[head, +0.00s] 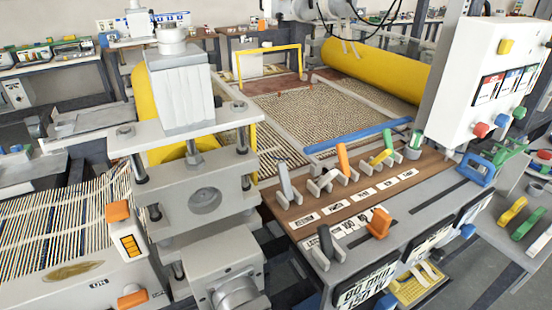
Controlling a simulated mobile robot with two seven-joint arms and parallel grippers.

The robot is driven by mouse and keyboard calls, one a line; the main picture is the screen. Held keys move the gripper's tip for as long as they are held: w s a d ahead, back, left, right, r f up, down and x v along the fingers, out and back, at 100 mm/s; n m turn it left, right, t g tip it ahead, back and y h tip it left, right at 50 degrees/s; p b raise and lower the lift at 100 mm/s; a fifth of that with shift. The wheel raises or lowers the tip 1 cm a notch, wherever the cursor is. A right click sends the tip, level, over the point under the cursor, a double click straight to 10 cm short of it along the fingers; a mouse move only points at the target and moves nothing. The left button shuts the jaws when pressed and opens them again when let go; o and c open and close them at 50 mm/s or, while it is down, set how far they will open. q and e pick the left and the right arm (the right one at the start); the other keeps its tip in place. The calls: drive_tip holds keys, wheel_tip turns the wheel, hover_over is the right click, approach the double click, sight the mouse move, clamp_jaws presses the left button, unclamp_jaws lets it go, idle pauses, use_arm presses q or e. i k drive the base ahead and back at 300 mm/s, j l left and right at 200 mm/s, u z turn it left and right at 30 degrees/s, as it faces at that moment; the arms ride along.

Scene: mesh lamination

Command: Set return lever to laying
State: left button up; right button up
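A dark grey lever (325,243) and a short orange lever (379,223) sit lower on the front ledge. The small white labels (364,195) are too small to read, so I cannot tell which is the return lever or where laying is marked. Neither gripper shows.
A large grey press-like unit (205,200) stands left of the levers. A white control box (490,85) with coloured buttons rises at right. Behind lie a mesh bed (335,113), a blue bar (357,135) and a yellow roller (375,70). A blue handle (478,168) sits right of the panel.

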sight(285, 183)
drive_tip(key=k+l+u, duration=0.2)
drive_tip(key=l+u, duration=0.25)
drive_tip(key=k+l+u, duration=0.25)
drive_tip(key=l+u, duration=0.25)
drive_tip(key=k+l+u, duration=0.25)
drive_tip(key=u, duration=0.2)
drive_tip(key=k, duration=0.05)
